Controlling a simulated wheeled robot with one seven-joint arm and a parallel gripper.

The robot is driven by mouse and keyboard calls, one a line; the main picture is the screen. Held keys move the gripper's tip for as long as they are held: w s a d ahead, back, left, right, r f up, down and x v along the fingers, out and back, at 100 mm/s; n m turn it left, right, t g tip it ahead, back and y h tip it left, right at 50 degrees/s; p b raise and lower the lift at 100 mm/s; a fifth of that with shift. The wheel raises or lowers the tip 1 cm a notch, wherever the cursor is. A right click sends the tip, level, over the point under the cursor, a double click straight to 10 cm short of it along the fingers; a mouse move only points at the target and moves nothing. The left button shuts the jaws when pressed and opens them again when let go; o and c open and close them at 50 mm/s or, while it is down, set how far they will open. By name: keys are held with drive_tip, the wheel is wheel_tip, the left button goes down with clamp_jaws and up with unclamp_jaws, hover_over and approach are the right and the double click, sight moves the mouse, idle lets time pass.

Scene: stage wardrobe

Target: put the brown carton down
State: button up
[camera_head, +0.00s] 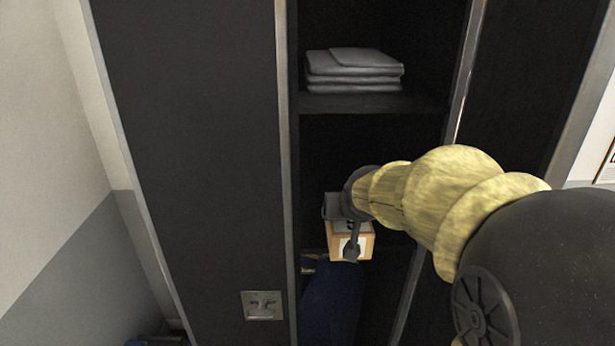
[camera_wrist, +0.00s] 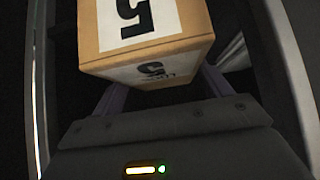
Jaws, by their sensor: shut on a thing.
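The brown carton (camera_head: 366,243) is a small box with white labels and black print. It is held in my gripper (camera_head: 347,238) inside the dark wardrobe's middle compartment, at about the height of that compartment's lower shelf edge. In the wrist view the carton (camera_wrist: 197,42) fills the top middle, with a black "5" on its labels. My gripper's fingers (camera_wrist: 160,92) reach up to both sides of it. The carton's underside and whether it touches the shelf are hidden.
The upper shelf (camera_head: 370,103) holds folded grey cloth (camera_head: 354,70). Dark blue cloth (camera_head: 331,303) hangs below the carton. A closed dark door panel (camera_head: 190,150) with a metal latch (camera_head: 262,305) stands to the left. Metal-edged uprights (camera_head: 284,150) bound the opening.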

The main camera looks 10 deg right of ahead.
drive_tip(key=w+d+f+p, duration=0.1)
drive_tip(key=w+p, duration=0.1)
drive_tip(key=w, duration=0.3)
drive_tip(key=w+d+f+p, duration=0.1)
drive_tip(key=w+p, duration=0.1)
drive_tip(key=w, duration=0.3)
drive_tip(key=w+d+f+p, duration=0.1)
drive_tip(key=w+p, duration=0.1)
drive_tip(key=w, duration=0.3)
drive_tip(key=shift+w+f, duration=0.1)
drive_tip(key=shift+w, duration=0.3)
drive_tip(key=shift+d+f, duration=0.15)
drive_tip(key=shift+f, duration=0.2)
drive_tip(key=o, duration=1.2)
drive_tip(key=shift+c, duration=0.2)
drive_tip(key=shift+r, duration=0.1)
